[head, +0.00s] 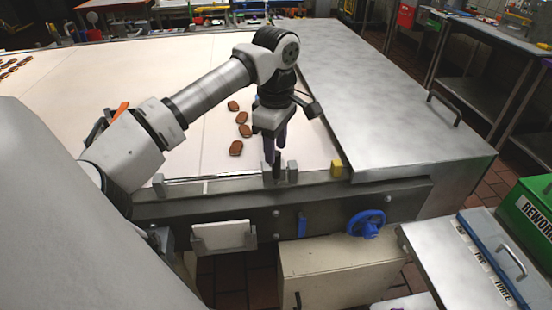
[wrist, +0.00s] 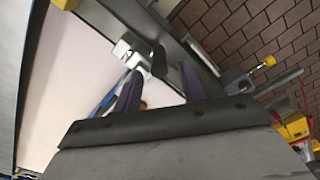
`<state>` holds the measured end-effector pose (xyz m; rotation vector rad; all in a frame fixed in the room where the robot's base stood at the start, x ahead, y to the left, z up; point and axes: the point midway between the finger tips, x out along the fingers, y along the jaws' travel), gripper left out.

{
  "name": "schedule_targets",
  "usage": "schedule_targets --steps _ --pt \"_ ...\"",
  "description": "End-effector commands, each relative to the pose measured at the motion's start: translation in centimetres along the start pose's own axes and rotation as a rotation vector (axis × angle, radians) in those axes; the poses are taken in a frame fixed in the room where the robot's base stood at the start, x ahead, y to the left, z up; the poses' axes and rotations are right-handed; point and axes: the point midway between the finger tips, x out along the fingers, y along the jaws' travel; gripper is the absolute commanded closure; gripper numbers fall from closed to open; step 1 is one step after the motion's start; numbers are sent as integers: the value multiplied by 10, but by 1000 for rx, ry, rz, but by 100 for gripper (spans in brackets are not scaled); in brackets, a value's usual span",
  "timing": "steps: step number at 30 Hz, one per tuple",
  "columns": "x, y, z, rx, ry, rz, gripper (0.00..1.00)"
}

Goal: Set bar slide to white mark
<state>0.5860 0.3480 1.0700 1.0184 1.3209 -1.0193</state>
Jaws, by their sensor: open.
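My gripper (head: 274,150) points down over the front rail of the pale belt, its two dark purple fingers apart. A dark upright knob (head: 277,163) stands at the fingertips, with small grey blocks (head: 292,172) beside it on the rail; this looks like the bar slide. In the wrist view the dark knob (wrist: 158,61) shows between the open fingers (wrist: 160,78); whether they touch it I cannot tell. A thin pale line (head: 205,187) on the rail to the left may be the white mark, but it is too small to be sure.
Brown sandwich cookies (head: 236,147) lie on the belt (head: 215,60) behind my gripper. A yellow block (head: 337,168) sits on the rail to the right, next to a steel cover (head: 400,100). A blue handwheel (head: 366,223) and a blue lever (head: 302,225) are below.

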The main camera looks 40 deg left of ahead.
Motion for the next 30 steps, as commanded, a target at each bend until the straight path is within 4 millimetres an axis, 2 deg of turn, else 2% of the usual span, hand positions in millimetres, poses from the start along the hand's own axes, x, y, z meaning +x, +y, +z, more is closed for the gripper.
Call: schedule_targets --steps 4,9,21,30 --pt "26 0 1 1 -3 -2 59" --pt "47 0 0 0 -2 -1 59" --pt "55 0 1 0 -1 2 59" --pt "55 0 1 0 -1 1 98"
